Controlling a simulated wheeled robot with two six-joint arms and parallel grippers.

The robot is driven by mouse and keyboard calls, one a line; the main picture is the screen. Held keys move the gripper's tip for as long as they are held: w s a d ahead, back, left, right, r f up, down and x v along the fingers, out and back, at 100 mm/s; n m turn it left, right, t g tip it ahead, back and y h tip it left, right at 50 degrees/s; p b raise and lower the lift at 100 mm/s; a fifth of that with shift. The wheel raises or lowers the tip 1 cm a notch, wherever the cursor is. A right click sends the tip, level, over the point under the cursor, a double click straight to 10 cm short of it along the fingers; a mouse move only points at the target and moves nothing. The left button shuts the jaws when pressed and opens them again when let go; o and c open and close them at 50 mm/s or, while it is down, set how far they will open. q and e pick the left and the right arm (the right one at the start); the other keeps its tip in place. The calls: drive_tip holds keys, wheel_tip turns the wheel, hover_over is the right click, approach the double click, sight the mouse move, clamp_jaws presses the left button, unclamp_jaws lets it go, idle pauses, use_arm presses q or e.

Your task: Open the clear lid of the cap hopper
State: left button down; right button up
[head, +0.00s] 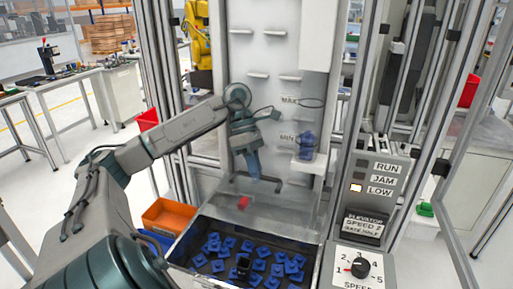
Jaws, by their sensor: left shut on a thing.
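The cap hopper (322,262) is a dark-lined metal bin at the bottom centre, with many blue caps (250,262) loose inside. Its clear lid (285,212) shows as a faint see-through panel behind the caps, seemingly tilted up toward the white back panel; its exact edges are hard to make out. A dark bar-like handle (269,187) runs along its upper part. My left gripper (254,178) points down above the rear of the hopper and is shut at this handle. The jaws' exact contact is small and partly hidden. My right gripper is out of view.
An orange bin (168,216) stands left of the hopper. A control panel with a speed dial (361,267) and RUN, JAM and LOW lamps is on the right, LOW lit. A white elevator panel (262,100) with small ledges rises behind. Metal frame posts flank both sides.

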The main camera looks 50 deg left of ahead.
use_arm(q)
drive_tip(key=shift+f, duration=0.1)
drive_tip(key=c, duration=1.5)
unclamp_jaws()
drive_tip(key=shift+a, duration=0.1)
drive_tip(key=shift+o, duration=0.2)
